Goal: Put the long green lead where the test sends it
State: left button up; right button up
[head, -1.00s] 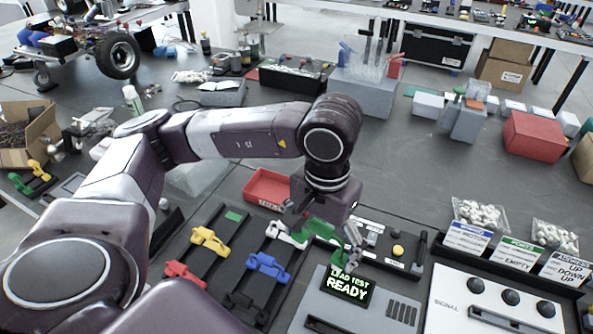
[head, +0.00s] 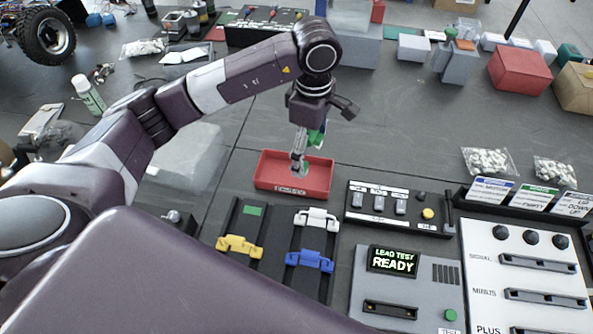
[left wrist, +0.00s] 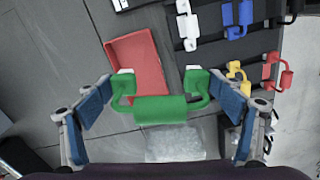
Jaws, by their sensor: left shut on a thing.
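My left gripper (head: 302,152) is shut on the green lead (head: 316,138) and holds it in the air over the red tray (head: 290,172). In the left wrist view the green lead (left wrist: 166,109) lies crosswise between the two blue-padded fingers, a plug at each end, with the red tray (left wrist: 140,62) beyond it. The grey lead tester (head: 440,300) has an empty-looking slot, and its screen (head: 393,261) reads "LEAD TEST READY". The white panel (head: 490,310) at the right has slots marked SIGNAL, MIDBUS and PLUS. My right gripper is not in view.
A black rack (head: 234,212) holds yellow, white and blue leads. A red lead (left wrist: 277,71) shows in the left wrist view. A switch box (head: 398,209) with a yellow button stands behind the tester. Label cards (head: 535,197) stand behind the white panel. The table behind the switch box is clear.

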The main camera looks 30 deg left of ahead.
pick_arm(q)
jog(key=w+a+f+n+p, duration=0.1)
jog(key=w+f+n, duration=0.1)
jog(key=n, duration=0.4)
jog(key=n+p, duration=0.3)
jog(key=n, duration=1.5)
send_over(289, 179)
notch_tip(289, 179, down, 11)
jog(key=shift+f+b, duration=0.3)
jog(key=shift+b, duration=0.1)
notch_tip(289, 179, down, 5)
jog(key=b, duration=0.4)
jog(key=o, duration=1)
jog(key=shift+o, duration=0.2)
